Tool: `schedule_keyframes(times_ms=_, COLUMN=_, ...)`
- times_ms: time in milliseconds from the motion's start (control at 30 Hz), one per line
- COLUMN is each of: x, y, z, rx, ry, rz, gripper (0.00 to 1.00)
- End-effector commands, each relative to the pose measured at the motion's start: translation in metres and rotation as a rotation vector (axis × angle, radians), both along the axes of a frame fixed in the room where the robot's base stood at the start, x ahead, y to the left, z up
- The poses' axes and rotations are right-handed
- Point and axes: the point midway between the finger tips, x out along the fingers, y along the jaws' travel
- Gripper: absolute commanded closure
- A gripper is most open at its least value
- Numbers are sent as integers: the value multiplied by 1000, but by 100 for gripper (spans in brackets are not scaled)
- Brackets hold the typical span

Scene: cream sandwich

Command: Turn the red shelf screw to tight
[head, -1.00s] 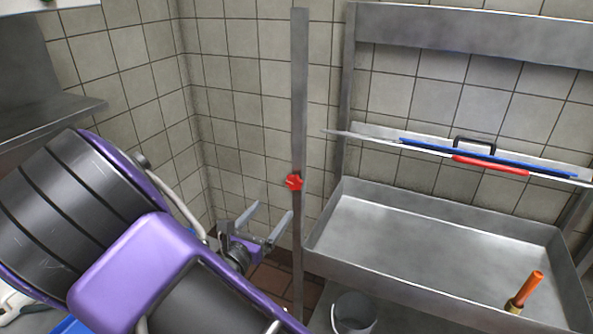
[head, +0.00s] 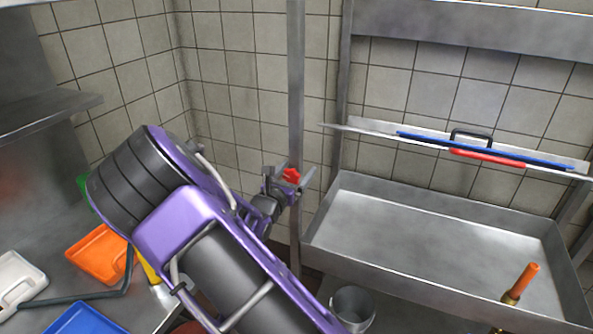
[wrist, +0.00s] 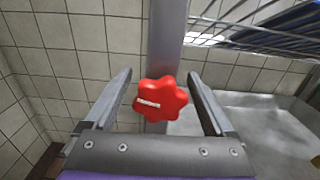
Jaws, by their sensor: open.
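The red shelf screw (wrist: 161,99) is a lobed knob with a pale bar mark on its face. It sits on the upright metal post (head: 296,90), and also shows in the head view (head: 291,175). My gripper (wrist: 162,90) is open, with one finger on each side of the knob in the wrist view. Gaps show between both fingers and the knob. In the head view my gripper (head: 291,172) is at the post at knob height, and partly covers the post. How deep the knob lies between the fingers is hard to tell.
A metal sink (head: 430,215) stands right of the post, with an orange-handled tool (head: 522,282) in it. A shelf with a blue strip and red-handled item (head: 487,157) hangs above. A bucket (head: 352,308) is below. Orange tray (head: 100,253) and blue tray (head: 85,320) lie at left.

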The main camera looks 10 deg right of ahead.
Motion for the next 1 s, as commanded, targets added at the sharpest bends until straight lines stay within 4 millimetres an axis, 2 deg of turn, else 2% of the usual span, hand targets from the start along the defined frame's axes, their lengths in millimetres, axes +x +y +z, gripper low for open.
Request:
schedule_keyframes(times_ms=267, x=2, y=-1, z=0, rx=0, ry=0, rz=0, gripper=12)
schedule_keyframes(times_ms=367, x=2, y=-1, z=0, rx=-1, ry=-1, rz=0, gripper=26)
schedule_keyframes(times_ms=767, x=1, y=-1, z=0, rx=-1, ry=-1, rz=0, gripper=97)
schedule_keyframes(times_ms=867, x=1, y=-1, z=-1, rx=17, ry=-12, rz=0, gripper=97)
schedule_keyframes(times_ms=1000, x=2, y=-2, z=-4, rx=122, ry=-89, rz=-2, gripper=97)
